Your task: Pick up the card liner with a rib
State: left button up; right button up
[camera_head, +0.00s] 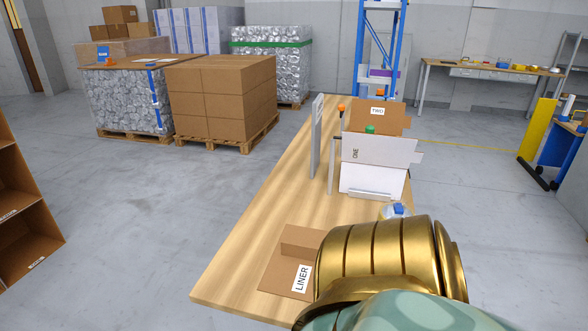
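The card liner (282,272) is a flat brown card lying near the front of the wooden table. A raised brown rib (301,239) stands along its far part, and a white label reading LINER is on its right side. A large gold and pale green part of my own arm covers the liner's right edge and the table's front right. No gripper fingers show for either hand, so I cannot see anything held.
A small white and blue roll (394,210) sits near my arm. The table left of the liner is clear.

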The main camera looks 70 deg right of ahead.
aim_at(288, 273)
jog(key=i+z, duration=0.25)
jog(key=z, duration=0.15)
jog(key=i+j+z, duration=0.15)
jog(key=i+z, duration=0.25)
jog(key=i+j+z, duration=0.1)
jog(key=z, duration=0.3)
jog(key=i+j+z, duration=0.2)
jog(key=j+z, duration=0.2)
